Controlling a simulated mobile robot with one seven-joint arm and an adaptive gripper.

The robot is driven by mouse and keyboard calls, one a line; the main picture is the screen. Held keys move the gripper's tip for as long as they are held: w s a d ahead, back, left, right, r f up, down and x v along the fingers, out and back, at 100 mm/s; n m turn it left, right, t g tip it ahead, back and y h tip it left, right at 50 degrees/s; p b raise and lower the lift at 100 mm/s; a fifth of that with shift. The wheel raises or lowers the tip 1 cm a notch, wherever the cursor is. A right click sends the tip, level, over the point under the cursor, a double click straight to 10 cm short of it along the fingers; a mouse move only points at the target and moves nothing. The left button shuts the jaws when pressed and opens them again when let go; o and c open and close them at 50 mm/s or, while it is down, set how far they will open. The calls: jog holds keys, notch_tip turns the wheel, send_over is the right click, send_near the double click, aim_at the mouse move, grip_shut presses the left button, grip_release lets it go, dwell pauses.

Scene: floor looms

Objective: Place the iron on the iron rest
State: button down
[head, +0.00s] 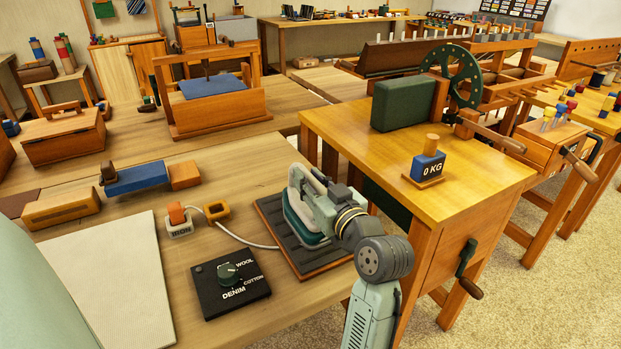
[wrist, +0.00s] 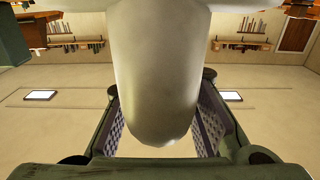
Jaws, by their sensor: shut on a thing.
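The iron (head: 297,214), pale with a dark green base, is over the iron rest (head: 272,222), a dark ribbed pad in a wooden frame. My gripper (head: 318,188) is shut on the iron's handle and partly hides the iron. In the wrist view, a pale rounded part of the iron (wrist: 155,80) lies between the two fingers of my gripper (wrist: 160,128). The rest's right side is partly hidden by my arm.
A black dial box (head: 230,284) marked wool, cotton and denim stands in front. A white block marked IRON (head: 179,226) with an orange switch is behind it, near a cord (head: 240,237).

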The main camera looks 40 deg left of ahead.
jog(key=shift+r, duration=0.15)
jog(key=c, duration=1.8)
grip_release()
jog(key=shift+f, duration=0.35)
jog(key=o, duration=0.5)
jog(key=shift+r, duration=0.1)
